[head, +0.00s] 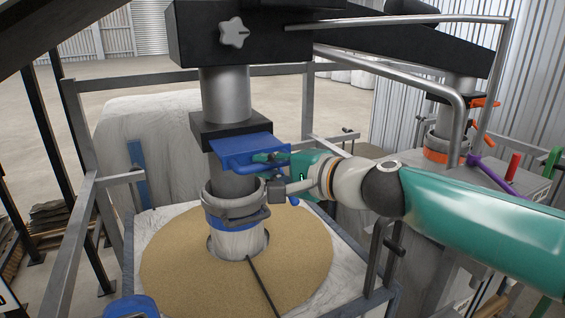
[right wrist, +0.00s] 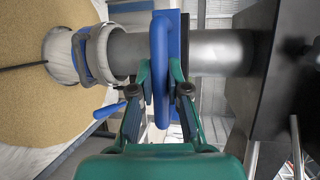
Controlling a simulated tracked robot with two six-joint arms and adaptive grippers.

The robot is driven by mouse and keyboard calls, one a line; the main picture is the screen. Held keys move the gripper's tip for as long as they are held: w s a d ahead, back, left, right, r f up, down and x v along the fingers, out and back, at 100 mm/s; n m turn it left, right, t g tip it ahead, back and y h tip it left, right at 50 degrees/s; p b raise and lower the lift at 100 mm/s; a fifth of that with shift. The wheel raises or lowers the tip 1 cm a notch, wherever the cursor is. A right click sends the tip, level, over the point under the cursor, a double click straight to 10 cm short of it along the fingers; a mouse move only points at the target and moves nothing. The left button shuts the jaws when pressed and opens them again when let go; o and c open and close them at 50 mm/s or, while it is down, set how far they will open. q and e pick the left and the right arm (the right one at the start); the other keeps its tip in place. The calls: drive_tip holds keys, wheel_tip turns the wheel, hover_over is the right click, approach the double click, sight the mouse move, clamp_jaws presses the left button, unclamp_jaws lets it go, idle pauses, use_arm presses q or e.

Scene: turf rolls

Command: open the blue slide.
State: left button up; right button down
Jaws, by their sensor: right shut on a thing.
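In the right wrist view the slide's blue handle (right wrist: 160,45) stands upright in the picture, between my fingers. My right gripper (head: 272,160) reaches in from the right and is shut on this handle; its green fingers also show in the right wrist view (right wrist: 161,80). Part of the handle is hidden by the fingers. How far the slide is out I cannot tell. My left gripper is not in view.
Below the slide, a clamp ring (head: 234,205) holds a white spout to the pipe, over a round bed of tan grain (head: 180,255). Grey frame rails (head: 72,240) surround it. A second pipe with an orange slide (head: 485,102) stands at the right, behind my arm.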

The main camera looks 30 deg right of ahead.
drive_tip(key=shift+a+f, duration=0.15)
drive_tip(key=shift+f, duration=0.15)
drive_tip(key=c, duration=1.2)
unclamp_jaws()
drive_tip(key=shift+w, duration=0.1)
drive_tip(key=shift+o, duration=0.3)
drive_tip(key=shift+r, duration=0.1)
drive_tip(key=shift+r, duration=0.1)
drive_tip(key=v, duration=1.2)
